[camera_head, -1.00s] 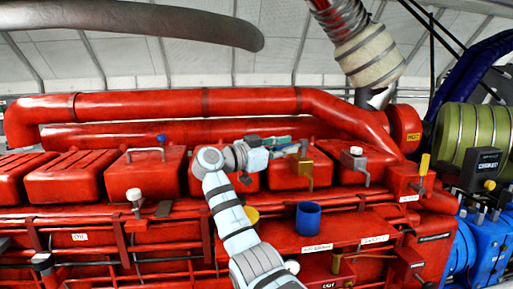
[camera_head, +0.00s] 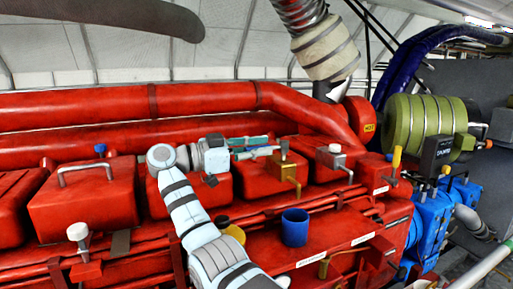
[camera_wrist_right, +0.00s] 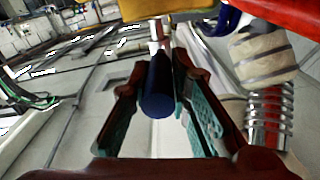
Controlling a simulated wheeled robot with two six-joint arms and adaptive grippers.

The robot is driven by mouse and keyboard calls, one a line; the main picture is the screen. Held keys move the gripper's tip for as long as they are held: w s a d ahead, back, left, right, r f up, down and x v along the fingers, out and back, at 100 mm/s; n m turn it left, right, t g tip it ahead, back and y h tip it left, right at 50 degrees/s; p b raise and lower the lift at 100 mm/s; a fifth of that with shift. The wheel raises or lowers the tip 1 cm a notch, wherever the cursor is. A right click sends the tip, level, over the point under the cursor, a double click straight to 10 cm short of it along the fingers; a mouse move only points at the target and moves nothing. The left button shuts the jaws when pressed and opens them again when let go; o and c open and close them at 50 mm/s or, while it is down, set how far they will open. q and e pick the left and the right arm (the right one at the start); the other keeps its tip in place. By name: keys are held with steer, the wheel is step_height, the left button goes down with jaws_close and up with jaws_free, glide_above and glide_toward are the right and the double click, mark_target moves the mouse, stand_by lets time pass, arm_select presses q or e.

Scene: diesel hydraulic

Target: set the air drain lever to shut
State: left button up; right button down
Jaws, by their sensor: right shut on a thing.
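A brass valve (camera_head: 284,168) stands at the front of a red engine cover, and a pale lever points left from its top. My right gripper (camera_head: 252,148) reaches in from the left of the valve, with its teal-padded fingers around that lever. In the right wrist view the lever's dark blue grip (camera_wrist_right: 158,97) sits between the two fingers, its pale rod running up toward a yellow-brass part (camera_wrist_right: 165,9). The gripper is shut on the grip. I cannot read a label on this lever. My left gripper is out of view.
Red covers (camera_head: 84,196) line the engine, with thick red pipes (camera_head: 200,98) behind. A blue cup (camera_head: 295,228) stands in front of the valve. A white-knobbed lever (camera_head: 335,152) and a yellow-handled one (camera_head: 396,160) are to the right.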

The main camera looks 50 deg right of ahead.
steer(key=shift+f, duration=0.2)
steer(key=c, duration=1.8)
jaws_free()
steer(key=shift+o, duration=1.4)
steer(key=shift+s+d, duration=0.1)
steer(key=shift+d, duration=0.1)
steer(key=shift+o, duration=0.2)
steer(key=shift+d+f, duration=0.15)
steer(key=shift+d, duration=0.15)
steer(key=v, duration=0.7)
steer(key=shift+a, duration=0.3)
steer(key=shift+d, duration=0.15)
